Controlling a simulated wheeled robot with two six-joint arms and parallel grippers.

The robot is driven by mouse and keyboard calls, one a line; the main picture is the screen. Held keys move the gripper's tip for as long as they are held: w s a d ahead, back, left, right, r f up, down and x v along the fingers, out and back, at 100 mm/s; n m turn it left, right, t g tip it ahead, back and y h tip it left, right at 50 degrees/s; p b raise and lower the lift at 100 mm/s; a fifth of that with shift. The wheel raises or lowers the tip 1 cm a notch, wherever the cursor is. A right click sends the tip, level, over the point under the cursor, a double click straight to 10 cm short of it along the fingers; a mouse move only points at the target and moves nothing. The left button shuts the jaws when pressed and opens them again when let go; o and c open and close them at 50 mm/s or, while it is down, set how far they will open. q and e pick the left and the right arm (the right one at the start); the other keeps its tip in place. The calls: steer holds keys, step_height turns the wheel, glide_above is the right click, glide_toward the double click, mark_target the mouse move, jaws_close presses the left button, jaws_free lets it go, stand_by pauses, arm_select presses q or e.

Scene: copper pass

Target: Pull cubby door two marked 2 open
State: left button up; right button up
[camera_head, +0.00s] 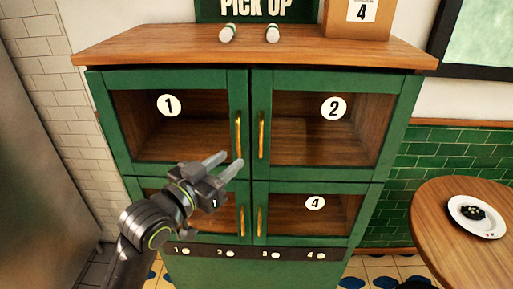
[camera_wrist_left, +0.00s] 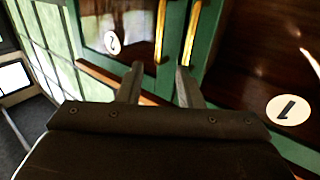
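Cubby door two (camera_head: 333,82), a green frame around glass with a round white 2, is shut at the upper right of the green cabinet. Its upright brass handle (camera_head: 262,135) is near the door's left edge. My left gripper (camera_head: 226,163) is open and empty in front of the cabinet, below and left of that handle. In the left wrist view, the door two handle (camera_wrist_left: 160,30) shows ahead, between the two open fingers (camera_wrist_left: 159,68), apart from them as far as I can tell. My right gripper is not in view.
Door one's brass handle (camera_head: 238,135) stands close beside door two's. Door four (camera_head: 315,203) is below, also shut. Two small white-capped shakers (camera_head: 228,33) stand on the wooden top (camera_head: 165,43). A round table (camera_head: 440,235) with a plate (camera_head: 476,230) is at right.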

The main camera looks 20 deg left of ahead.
mark_target(260, 138)
arm_select(q)
steer(key=p+x, duration=0.2)
steer(key=x, duration=0.9)
jaws_close()
